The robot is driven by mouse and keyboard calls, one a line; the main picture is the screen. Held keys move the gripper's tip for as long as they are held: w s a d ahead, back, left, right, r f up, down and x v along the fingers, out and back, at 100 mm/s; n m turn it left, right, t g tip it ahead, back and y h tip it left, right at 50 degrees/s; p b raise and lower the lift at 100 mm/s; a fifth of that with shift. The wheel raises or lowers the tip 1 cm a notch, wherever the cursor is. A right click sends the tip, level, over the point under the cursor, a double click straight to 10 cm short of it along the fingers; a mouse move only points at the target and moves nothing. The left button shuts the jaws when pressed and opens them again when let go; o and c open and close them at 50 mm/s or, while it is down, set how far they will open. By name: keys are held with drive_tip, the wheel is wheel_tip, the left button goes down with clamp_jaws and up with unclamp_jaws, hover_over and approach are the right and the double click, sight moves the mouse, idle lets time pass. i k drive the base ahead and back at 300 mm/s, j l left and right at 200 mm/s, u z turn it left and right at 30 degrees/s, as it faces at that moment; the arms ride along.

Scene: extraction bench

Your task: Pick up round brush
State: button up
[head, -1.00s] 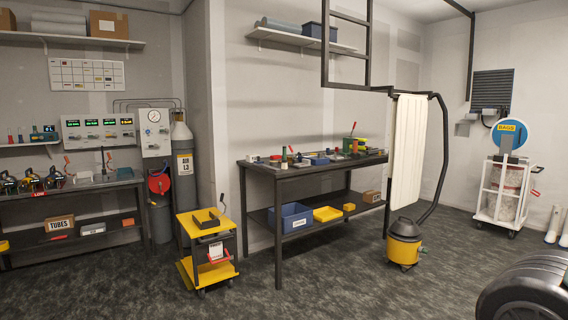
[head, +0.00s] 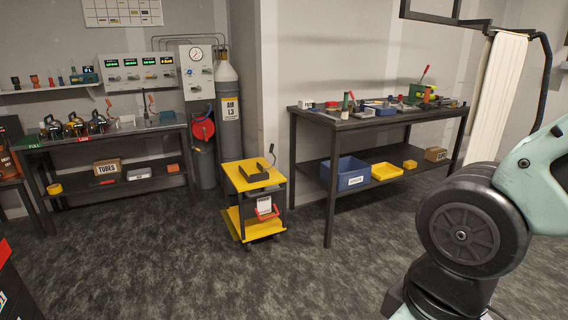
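I cannot make out the round brush for certain. Several small tools and items lie crowded on the dark workbench (head: 312,120) at the right, too small to tell apart. My arm shows at the right edge of the head view, but my gripper is out of view.
A yellow cart (head: 254,176) stands left of the workbench. A blue bin (head: 346,173) and yellow tray (head: 386,172) sit on the lower shelf. A grey gas cylinder (head: 229,110) and a second bench (head: 100,134) are at the left. The floor (head: 180,270) in front is clear.

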sight(346, 110)
drive_tip(key=i+u, duration=0.15)
drive_tip(key=i, duration=1.85)
